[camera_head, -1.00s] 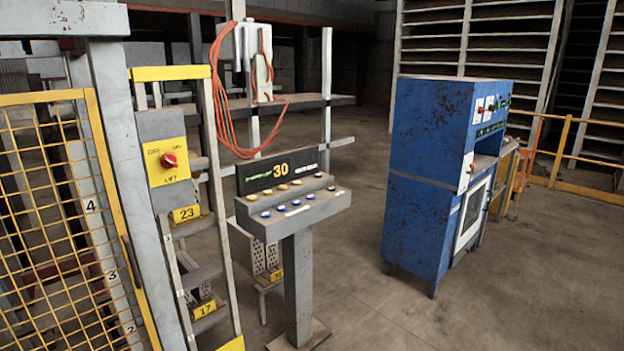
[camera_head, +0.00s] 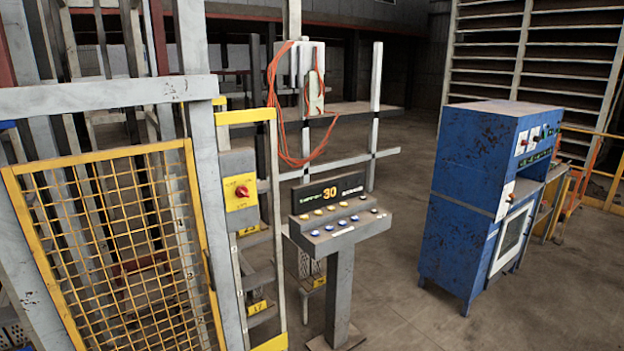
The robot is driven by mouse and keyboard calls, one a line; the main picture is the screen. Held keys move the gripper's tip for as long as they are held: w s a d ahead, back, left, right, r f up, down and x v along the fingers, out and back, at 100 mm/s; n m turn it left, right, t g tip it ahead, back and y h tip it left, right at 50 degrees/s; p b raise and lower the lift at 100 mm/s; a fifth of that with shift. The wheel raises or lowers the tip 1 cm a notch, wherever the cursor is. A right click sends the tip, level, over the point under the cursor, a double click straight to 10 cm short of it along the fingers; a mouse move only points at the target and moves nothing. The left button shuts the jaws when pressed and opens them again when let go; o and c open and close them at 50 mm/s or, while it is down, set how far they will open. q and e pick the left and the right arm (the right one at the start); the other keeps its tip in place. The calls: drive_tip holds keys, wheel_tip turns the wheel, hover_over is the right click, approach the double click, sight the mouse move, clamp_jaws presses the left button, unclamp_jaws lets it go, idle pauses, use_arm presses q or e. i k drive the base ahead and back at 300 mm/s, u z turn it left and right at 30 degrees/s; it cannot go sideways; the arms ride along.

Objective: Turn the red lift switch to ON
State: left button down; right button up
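The red lift switch (camera_head: 242,191) is a round red knob on a yellow plate (camera_head: 239,201). The plate is on a grey box on the frame beside the yellow mesh gate, left of centre in the head view. The plate's lettering is too small to read now, and I cannot tell the knob's setting. Neither of my grippers is in view.
A grey control console (camera_head: 341,232) with buttons and a display stands right of the switch. A rusty blue cabinet (camera_head: 465,190) stands further right. The yellow mesh gate (camera_head: 120,245) is at the left. Bare floor (camera_head: 395,300) lies between console and cabinet.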

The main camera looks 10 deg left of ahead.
sight(242, 191)
drive_tip(key=u, duration=1.35)
drive_tip(key=k, duration=0.5)
drive_tip(key=z, duration=0.75)
drive_tip(key=i, duration=1.5)
drive_tip(key=u, duration=0.8)
